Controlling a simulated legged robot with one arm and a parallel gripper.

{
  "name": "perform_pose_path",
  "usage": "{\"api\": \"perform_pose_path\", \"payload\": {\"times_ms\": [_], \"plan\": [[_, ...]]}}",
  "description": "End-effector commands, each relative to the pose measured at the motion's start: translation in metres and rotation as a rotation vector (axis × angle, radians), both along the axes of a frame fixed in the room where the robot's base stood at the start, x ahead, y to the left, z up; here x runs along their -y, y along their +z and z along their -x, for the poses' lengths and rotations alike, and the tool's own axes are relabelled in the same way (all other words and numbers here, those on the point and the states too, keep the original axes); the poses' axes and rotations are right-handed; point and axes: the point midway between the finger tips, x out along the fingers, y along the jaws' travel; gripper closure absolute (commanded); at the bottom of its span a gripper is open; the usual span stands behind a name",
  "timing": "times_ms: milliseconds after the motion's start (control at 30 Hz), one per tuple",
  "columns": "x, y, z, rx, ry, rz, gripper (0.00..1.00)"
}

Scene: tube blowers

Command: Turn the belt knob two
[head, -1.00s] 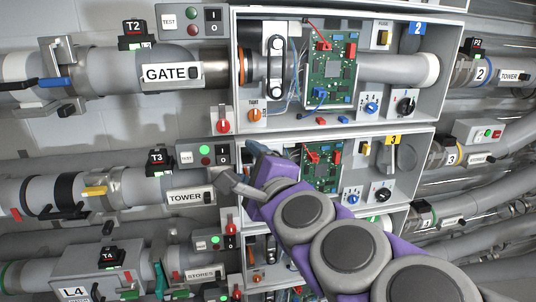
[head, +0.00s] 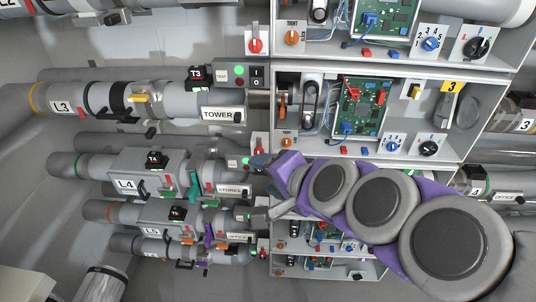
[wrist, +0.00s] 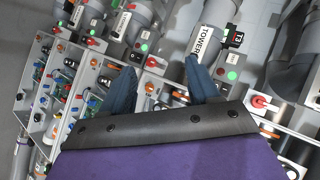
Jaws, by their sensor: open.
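The orange knob marked TIGHT (head: 291,37) is in the upper box, at the top of the head view. In the earlier frame this box carries a blue 2 label. A similar orange knob (head: 286,142) sits in the box below, which has a yellow 3 label (head: 452,86). My gripper (head: 252,187) is left of the lower boxes, below both knobs in the picture, and partly covers the panel there. In the wrist view my gripper (wrist: 163,76) shows two blue fingers spread apart with nothing between them. I cannot tell which wrist-view knob belongs to box two.
Red switches (head: 255,45) and a TEST button panel (head: 239,76) stand out left of the boxes. Labelled pipes such as TOWER (head: 218,114) run to the left. Circuit boards (head: 362,105) and other knobs fill the boxes. The wall at far left is bare.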

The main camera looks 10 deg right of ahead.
Motion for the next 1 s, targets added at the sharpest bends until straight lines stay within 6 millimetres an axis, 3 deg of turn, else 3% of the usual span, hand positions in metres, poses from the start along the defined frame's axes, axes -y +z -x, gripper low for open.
{"api": "perform_pose_path", "payload": {"times_ms": [333, 800, 867, 1000], "plan": [[-0.02, -0.018, 0.011, -0.041, 0.066, 0.076, 0.39], [-0.006, -0.017, 0.011, -0.044, 0.07, 0.067, 0.39], [-0.009, -0.023, 0.014, -0.059, 0.092, 0.09, 0.39], [-0.017, -0.064, 0.042, -0.171, 0.244, 0.243, 0.39]]}}
